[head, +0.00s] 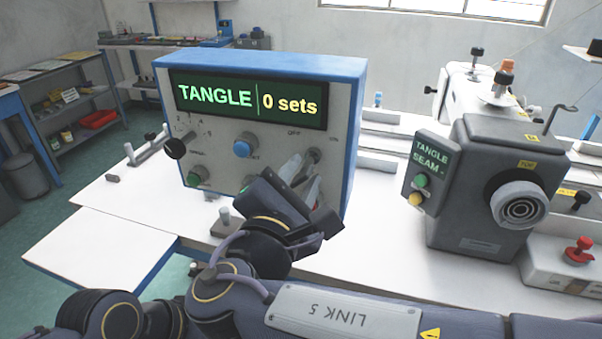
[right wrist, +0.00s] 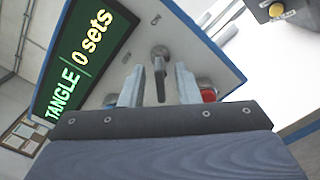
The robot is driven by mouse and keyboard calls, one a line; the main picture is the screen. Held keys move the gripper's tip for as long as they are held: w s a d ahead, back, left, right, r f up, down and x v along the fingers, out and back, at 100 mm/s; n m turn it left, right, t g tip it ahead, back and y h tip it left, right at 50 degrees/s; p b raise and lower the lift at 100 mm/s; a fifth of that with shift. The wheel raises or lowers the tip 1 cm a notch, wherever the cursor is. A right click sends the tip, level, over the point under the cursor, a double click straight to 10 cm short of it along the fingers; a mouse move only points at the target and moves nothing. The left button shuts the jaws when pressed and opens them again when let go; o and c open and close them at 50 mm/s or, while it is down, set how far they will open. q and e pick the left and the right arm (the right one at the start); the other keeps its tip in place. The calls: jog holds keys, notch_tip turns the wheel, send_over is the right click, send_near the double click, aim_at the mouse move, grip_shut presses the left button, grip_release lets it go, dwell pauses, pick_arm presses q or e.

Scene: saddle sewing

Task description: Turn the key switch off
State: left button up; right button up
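The key switch (head: 313,156) is a round metal lock on the right of the blue-edged control box (head: 360,90), below small "OFF" and "ON" marks. In the right wrist view the lock (right wrist: 159,52) shows with a dark key (right wrist: 160,88) in it, between the fingers. My right gripper (head: 304,180) is in front of the panel, its two pale fingers open, one on each side of the key. I cannot tell whether they touch it. The box display (head: 248,99) reads "TANGLE" and "0 sets". My left gripper is not in view.
A blue button (head: 242,149), a green button (head: 196,176) and a black knob (head: 175,148) are on the panel. A red part (right wrist: 208,94) shows beside one finger. The grey sewing machine head (head: 480,190) stands at right. The white table (head: 100,250) is clear at front left.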

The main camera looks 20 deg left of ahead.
jog(key=shift+w, duration=0.25)
jog(key=shift+c, duration=0.3)
grip_shut()
